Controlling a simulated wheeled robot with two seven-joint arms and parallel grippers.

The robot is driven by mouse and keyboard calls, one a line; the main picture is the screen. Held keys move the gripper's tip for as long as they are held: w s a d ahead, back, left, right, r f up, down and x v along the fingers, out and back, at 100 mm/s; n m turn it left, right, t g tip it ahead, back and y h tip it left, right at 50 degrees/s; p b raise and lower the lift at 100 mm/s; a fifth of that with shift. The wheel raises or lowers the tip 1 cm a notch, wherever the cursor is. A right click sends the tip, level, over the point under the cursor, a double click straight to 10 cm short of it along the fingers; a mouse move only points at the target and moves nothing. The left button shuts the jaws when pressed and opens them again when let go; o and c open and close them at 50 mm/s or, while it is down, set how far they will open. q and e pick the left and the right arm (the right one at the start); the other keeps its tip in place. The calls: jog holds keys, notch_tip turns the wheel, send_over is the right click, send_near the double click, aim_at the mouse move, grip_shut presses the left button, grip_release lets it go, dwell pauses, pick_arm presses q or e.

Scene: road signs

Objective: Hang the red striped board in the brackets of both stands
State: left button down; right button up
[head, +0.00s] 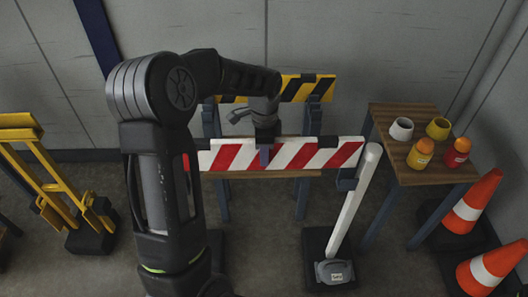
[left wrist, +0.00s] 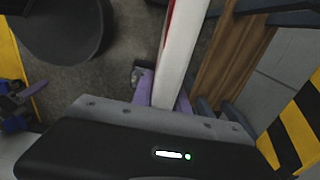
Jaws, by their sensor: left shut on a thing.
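The red and white striped board (head: 228,156) is level in the head view, and my left gripper (head: 265,156) is shut on its upper edge near the middle. The left wrist view shows the purple fingers (left wrist: 165,92) on both sides of the board's edge (left wrist: 182,45). The board's right end is just above or in this bracket; I cannot tell which. My arm hides most of the left stand and the board's left end. My right gripper is not in view.
A wooden table (head: 390,118) at right holds cups and small bottles. Orange cones (head: 470,210) stand in front of it. A yellow and black barrier (head: 300,88) is behind the board. A yellow frame (head: 45,165) stands at left. A grey weight (head: 334,271) lies on the right base.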

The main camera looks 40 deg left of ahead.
pick_arm(q)
notch_tip(320, 180, down, 9)
jog(key=b, duration=0.5)
dwell(0.3)
jog(key=shift+f+b, duration=0.2)
jog(key=shift+b, duration=0.15)
dwell(0.4)
jog(key=c, duration=1.2)
grip_release()
jog(key=shift+f, duration=0.15)
notch_tip(320, 180, up, 8)
